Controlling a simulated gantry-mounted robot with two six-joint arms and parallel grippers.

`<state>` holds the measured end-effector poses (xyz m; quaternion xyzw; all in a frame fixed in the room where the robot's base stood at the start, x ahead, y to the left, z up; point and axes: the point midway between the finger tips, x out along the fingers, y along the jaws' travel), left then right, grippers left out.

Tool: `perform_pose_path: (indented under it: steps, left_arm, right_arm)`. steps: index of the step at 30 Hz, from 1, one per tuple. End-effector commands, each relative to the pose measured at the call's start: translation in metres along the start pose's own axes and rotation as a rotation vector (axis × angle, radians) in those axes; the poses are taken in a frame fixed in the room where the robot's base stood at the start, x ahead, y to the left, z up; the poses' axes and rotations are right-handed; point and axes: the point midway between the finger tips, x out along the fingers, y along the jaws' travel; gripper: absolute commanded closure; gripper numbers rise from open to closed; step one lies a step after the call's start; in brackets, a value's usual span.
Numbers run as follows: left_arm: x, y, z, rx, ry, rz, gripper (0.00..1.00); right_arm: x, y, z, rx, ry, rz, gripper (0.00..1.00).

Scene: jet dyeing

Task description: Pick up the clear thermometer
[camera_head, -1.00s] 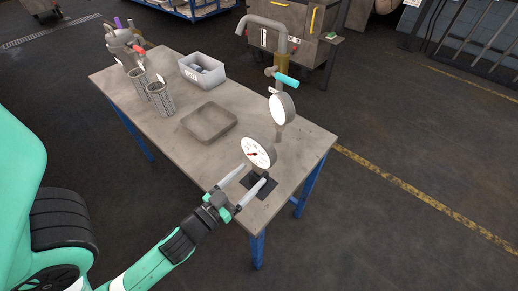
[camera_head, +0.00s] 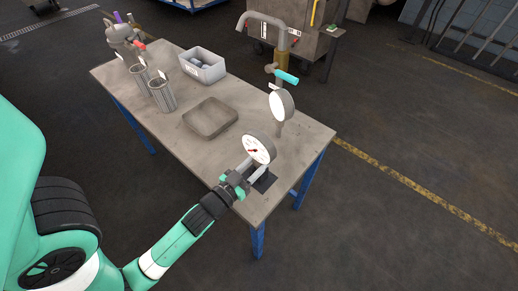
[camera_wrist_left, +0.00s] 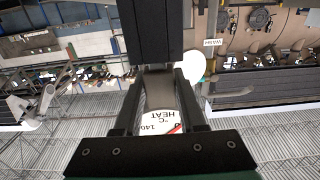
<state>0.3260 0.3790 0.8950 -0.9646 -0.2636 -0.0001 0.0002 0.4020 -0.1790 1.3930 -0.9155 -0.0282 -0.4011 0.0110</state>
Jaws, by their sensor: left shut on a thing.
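A dial thermometer (camera_head: 259,149) with a round white face and red needle stands upright near the table's front right corner, over a dark pad (camera_head: 266,182). In the left wrist view, its dial (camera_wrist_left: 161,121) reads "°C HEAT". My left gripper (camera_head: 257,171) is shut on the thermometer below its dial. In the left wrist view, the gripper's fingers (camera_wrist_left: 158,85) flank it. Its lower end is mostly hidden by the fingers. My right gripper is not in view.
A second white dial (camera_head: 281,104) is on an upright pipe with a teal handle (camera_head: 286,76) just behind. A shallow tray (camera_head: 210,117), a labelled grey bin (camera_head: 203,66) and metal cylinders (camera_head: 162,95) stand farther left. The table's front middle is clear.

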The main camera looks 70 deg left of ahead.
Motion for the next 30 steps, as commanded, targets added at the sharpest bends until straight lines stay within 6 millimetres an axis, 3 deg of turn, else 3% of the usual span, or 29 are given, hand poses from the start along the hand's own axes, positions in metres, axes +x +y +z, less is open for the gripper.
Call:
perform_pose_path:
  steps: [1, 3, 4, 16, 30]
  left_arm:
    - [0.000, 0.000, 0.000, 0.000, 0.000, 0.000, 0.86]
    - [0.000, 0.000, 0.000, 0.000, 0.000, 0.000, 0.99]
    - [0.000, 0.000, 0.000, 0.000, 0.000, 0.000, 1.00]
    - [0.000, 0.000, -0.004, 0.000, 0.002, 0.000, 1.00]
    - [0.000, 0.000, -0.095, -0.001, 0.003, 0.000, 1.00]
  right_arm:
    - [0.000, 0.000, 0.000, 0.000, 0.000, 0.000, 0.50]
    - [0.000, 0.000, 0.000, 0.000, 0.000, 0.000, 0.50]
    - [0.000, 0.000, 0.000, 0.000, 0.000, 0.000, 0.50]
    - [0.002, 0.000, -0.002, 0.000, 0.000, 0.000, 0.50]
    - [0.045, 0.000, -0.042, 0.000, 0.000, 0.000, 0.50]
